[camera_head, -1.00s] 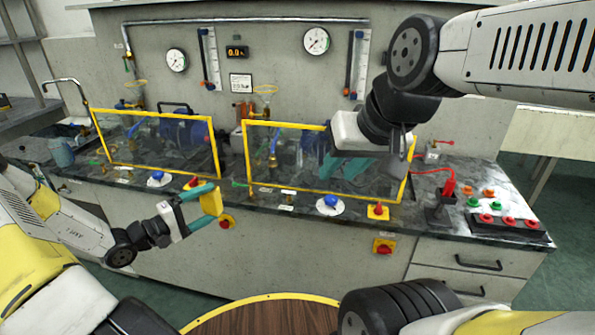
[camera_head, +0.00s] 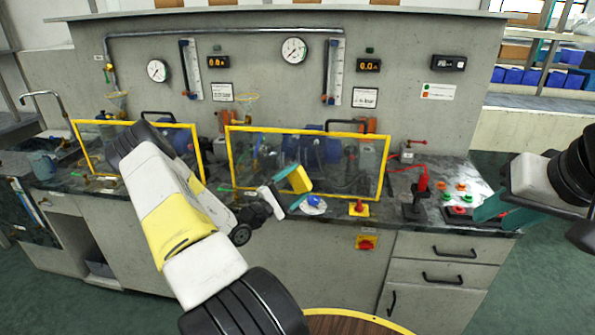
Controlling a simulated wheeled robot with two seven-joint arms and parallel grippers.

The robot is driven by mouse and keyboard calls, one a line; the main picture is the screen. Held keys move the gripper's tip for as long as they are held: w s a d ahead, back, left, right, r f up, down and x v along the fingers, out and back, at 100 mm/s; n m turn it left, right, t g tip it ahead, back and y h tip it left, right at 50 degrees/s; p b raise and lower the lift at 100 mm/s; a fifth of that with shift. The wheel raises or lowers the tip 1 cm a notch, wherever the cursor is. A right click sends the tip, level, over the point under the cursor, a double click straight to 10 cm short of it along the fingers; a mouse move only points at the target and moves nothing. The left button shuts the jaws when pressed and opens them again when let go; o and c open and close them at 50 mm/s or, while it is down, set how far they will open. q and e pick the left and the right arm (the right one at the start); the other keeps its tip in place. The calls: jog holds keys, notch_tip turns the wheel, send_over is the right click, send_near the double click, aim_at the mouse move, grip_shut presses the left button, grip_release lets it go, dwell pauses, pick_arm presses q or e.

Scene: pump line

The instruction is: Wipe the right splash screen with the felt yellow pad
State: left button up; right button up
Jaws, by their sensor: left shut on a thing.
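The right splash screen (camera_head: 335,188) is a clear panel in a yellow frame, standing upright on the bench in front of a blue pump. My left gripper (camera_head: 289,192) is shut on the felt yellow pad (camera_head: 299,179). The pad is held in front of the lower middle of the right screen; I cannot tell whether it touches. My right gripper (camera_head: 490,212) is at the right, near the bench's right end, with teal fingers; its opening is not clear.
The left splash screen (camera_head: 198,160) stands to the left, partly behind my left arm. A blue knob (camera_head: 314,201), a red knob on a yellow base (camera_head: 358,208), a red-handled lever (camera_head: 422,181) and several coloured buttons (camera_head: 462,198) line the bench front.

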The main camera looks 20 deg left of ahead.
pick_arm(q)
jog(key=a+n+t+y, duration=0.3)
jog(key=a+n+y, duration=0.25)
jog(key=a, duration=0.35)
jog(key=shift+n, duration=0.55)
jog(key=shift+w+a+f, duration=0.1)
jog(key=shift+w+a, duration=0.25)
jog(key=shift+w, duration=0.7)
jog(key=shift+w+a+r, duration=0.1)
jog(key=shift+w+a, duration=0.2)
jog(key=shift+w, duration=0.8)
jog(key=shift+w+a+f, duration=0.1)
jog(key=shift+w+a, duration=0.25)
jog(key=shift+w, duration=0.7)
jog(key=shift+w+a, duration=0.15)
jog(key=shift+w, duration=0.65)
